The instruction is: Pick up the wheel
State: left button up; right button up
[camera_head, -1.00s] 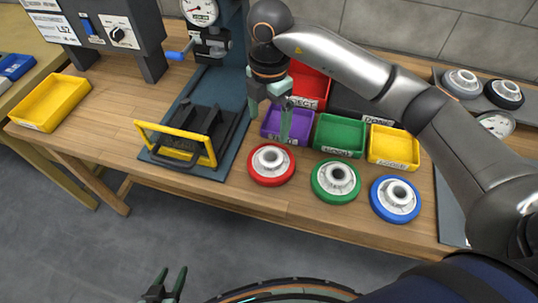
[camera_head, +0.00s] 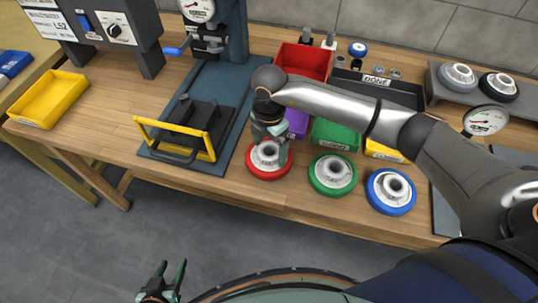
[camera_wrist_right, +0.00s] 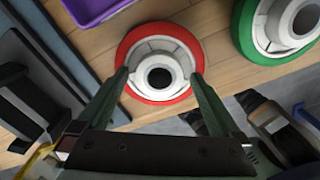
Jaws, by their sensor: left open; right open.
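Three wheels with pale metal hubs lie flat in a row on the wooden table: a red-rimmed wheel (camera_head: 266,173), a green-rimmed wheel (camera_head: 333,189) and a blue-rimmed wheel (camera_head: 405,206). My right gripper (camera_head: 269,152) is over the red wheel, fingers pointing down. In the right wrist view the open fingers (camera_wrist_right: 160,80) lie on either side of the red wheel's hub, and the red wheel (camera_wrist_right: 132,57) fills the gap; whether they touch it I cannot tell. The green wheel (camera_wrist_right: 244,30) shows at the upper right there. My left gripper (camera_head: 172,274) is open and empty, low in front of the table.
A press fixture with a yellow guard (camera_head: 143,138) stands left of the red wheel. Red (camera_head: 302,61), purple (camera_head: 298,122), green (camera_head: 335,135) and yellow (camera_head: 387,151) bins sit behind the wheels. A yellow tray (camera_head: 50,98) is at the far left.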

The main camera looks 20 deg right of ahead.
jog(key=shift+c, duration=0.2)
grip_shut()
dwell(0.6)
